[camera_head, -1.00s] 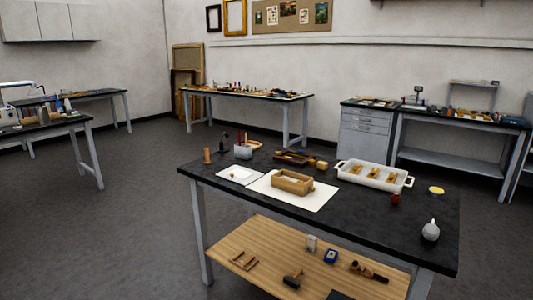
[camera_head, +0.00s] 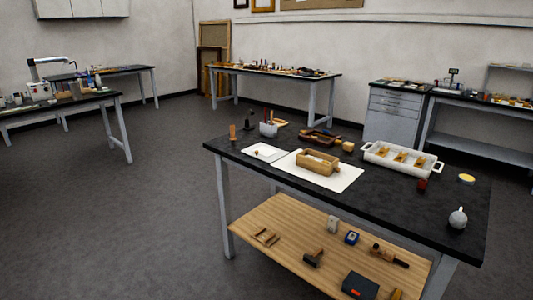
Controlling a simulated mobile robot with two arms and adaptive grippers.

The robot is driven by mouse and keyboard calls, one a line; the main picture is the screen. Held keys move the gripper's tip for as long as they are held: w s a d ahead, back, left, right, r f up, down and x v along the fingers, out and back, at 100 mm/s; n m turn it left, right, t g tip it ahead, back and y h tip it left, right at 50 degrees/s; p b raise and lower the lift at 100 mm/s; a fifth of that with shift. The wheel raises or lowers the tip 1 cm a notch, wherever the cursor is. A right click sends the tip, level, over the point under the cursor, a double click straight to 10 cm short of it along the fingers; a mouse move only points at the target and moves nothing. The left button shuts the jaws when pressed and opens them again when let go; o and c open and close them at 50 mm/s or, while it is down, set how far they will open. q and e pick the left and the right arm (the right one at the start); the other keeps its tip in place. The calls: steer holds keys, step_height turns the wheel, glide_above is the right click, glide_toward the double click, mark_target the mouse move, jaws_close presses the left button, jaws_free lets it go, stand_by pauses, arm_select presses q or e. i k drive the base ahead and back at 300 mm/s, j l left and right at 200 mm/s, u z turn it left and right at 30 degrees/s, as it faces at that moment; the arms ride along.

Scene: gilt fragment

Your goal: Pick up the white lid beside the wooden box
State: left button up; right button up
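A small wooden box (camera_head: 318,163) sits on a white sheet (camera_head: 344,181) on the black-topped table. Beside it to the left lies a flat white rectangular piece (camera_head: 264,153) with a small knob-like spot on it, which looks like the white lid. It lies flat, just left of the sheet. Neither of my grippers is in view.
The black table (camera_head: 400,203) also bears a white tray (camera_head: 402,161) with gilt pieces, a dark red jar (camera_head: 422,185), a white bulb-shaped bottle (camera_head: 457,218) and a pencil holder (camera_head: 268,129). A wooden lower shelf (camera_head: 290,237) holds tools. Open floor (camera_head: 130,220) lies left.

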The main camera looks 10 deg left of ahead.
mark_target(263, 152)
steer(key=u, duration=0.85)
steer(key=i+u, duration=0.25)
steer(key=i, duration=5.35)
steer(key=i+z, duration=0.4)
steer(key=i+j+z, duration=0.2)
steer(key=z, duration=0.15)
steer(key=i+j+z, duration=0.25)
steer(key=z, duration=0.15)
